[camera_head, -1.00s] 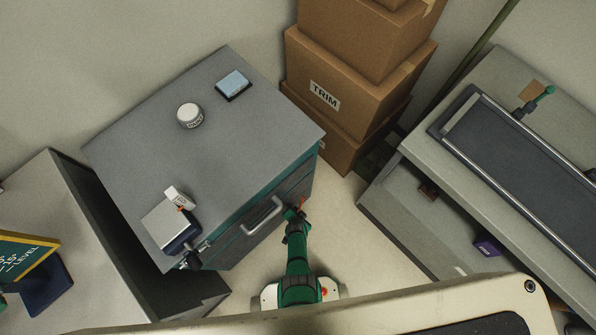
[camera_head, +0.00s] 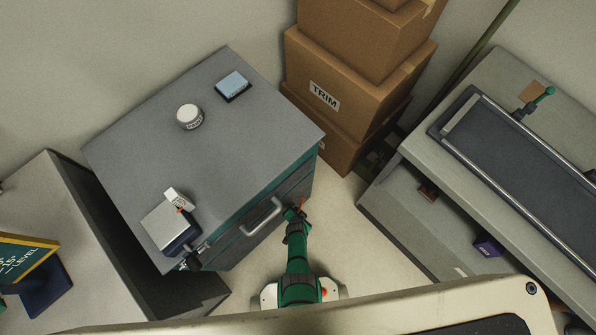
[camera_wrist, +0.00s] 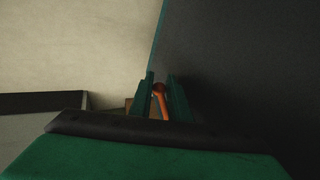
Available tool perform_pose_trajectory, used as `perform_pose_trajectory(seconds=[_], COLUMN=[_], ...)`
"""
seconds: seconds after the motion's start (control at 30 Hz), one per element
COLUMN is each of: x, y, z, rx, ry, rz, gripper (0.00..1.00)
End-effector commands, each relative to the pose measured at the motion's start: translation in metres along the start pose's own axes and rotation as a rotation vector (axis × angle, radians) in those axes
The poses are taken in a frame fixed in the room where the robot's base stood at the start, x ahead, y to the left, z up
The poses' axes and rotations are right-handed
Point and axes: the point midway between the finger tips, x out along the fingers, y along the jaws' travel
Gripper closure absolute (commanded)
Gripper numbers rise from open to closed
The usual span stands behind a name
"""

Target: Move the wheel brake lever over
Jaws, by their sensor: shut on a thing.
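The wheel brake lever is a thin orange lever with a rounded end. In the head view its orange tip (camera_head: 302,203) shows at the front right corner of the grey and teal cabinet (camera_head: 205,130). In the wrist view the lever (camera_wrist: 160,97) lies between the two green fingers. My gripper (camera_head: 296,212) is at that corner, right of the drawer handle (camera_head: 260,216); it also shows in the wrist view (camera_wrist: 160,95), shut on the lever. The lever's lower part and its pivot are hidden by my gripper.
Cardboard boxes (camera_head: 355,70) are stacked behind the cabinet's right side. A grey bench (camera_head: 415,215) with a conveyor-like top stands at the right. A grey unit (camera_head: 50,200) stands at the left. Open floor (camera_head: 345,230) lies between cabinet and bench.

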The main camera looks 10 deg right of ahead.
Motion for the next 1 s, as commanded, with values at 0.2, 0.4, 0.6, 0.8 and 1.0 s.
perform_pose_trajectory(seconds=[0.2, 0.4, 0.6, 0.8, 1.0], x=[-0.0013, -0.0007, -0.0005, -0.0011, -0.0088], y=[0.0113, 0.0068, 0.0037, 0.0039, 0.0065], z=[0.0112, 0.007, 0.0059, 0.0042, 0.0024], rx=[0.001, 0.0, -0.003, -0.002, 0.003], ry=[-0.017, -0.011, -0.009, -0.006, -0.002], rz=[0.019, 0.012, 0.008, 0.007, 0.01], gripper=[0.76, 0.76, 0.76, 0.76, 0.76])
